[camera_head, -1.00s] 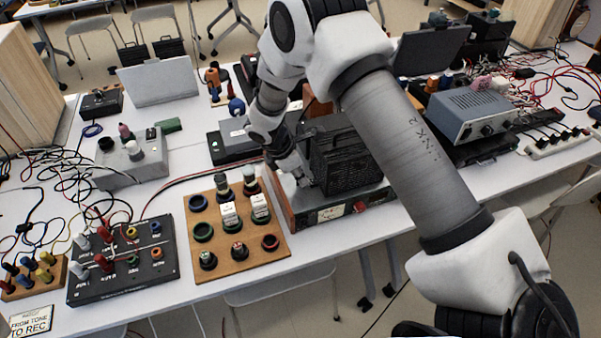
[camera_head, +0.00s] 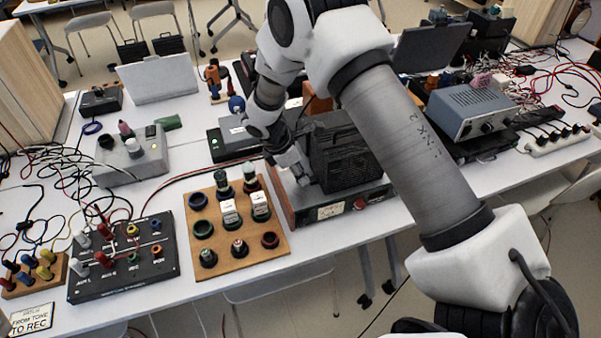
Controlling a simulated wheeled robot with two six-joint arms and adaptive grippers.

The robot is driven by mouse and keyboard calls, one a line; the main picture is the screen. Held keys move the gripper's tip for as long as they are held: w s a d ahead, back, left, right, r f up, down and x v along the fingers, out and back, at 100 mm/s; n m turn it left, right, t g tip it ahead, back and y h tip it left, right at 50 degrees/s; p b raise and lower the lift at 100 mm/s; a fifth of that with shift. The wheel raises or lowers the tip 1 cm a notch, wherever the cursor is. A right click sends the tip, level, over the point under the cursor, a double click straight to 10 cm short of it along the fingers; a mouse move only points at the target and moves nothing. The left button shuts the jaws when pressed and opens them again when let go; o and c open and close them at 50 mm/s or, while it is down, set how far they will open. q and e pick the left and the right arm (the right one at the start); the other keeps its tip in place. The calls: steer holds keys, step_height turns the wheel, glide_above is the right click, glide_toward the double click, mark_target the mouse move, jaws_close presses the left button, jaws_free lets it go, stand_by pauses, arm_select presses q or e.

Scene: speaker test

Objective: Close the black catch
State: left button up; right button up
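My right gripper (camera_head: 304,179) reaches down from the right arm to the left front side of a black speaker box (camera_head: 352,158). Its fingertips are small and partly hidden, so I cannot tell whether they are open or shut, or touching the box. The speaker box stands on a low tester (camera_head: 333,212) with a meter and a red knob on its front. I cannot make out the black catch; it may be hidden by the gripper or too dark against the box. My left gripper is not in view.
A wooden board (camera_head: 237,262) with coloured round sockets lies left of the tester. A black panel (camera_head: 122,265) with plugs and a grey box (camera_head: 132,163) stand further left, among loose cables. A blue-grey instrument (camera_head: 472,108) stands at the right. The table's front edge is close to the tester.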

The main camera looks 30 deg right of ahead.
steer(key=v, duration=1.1)
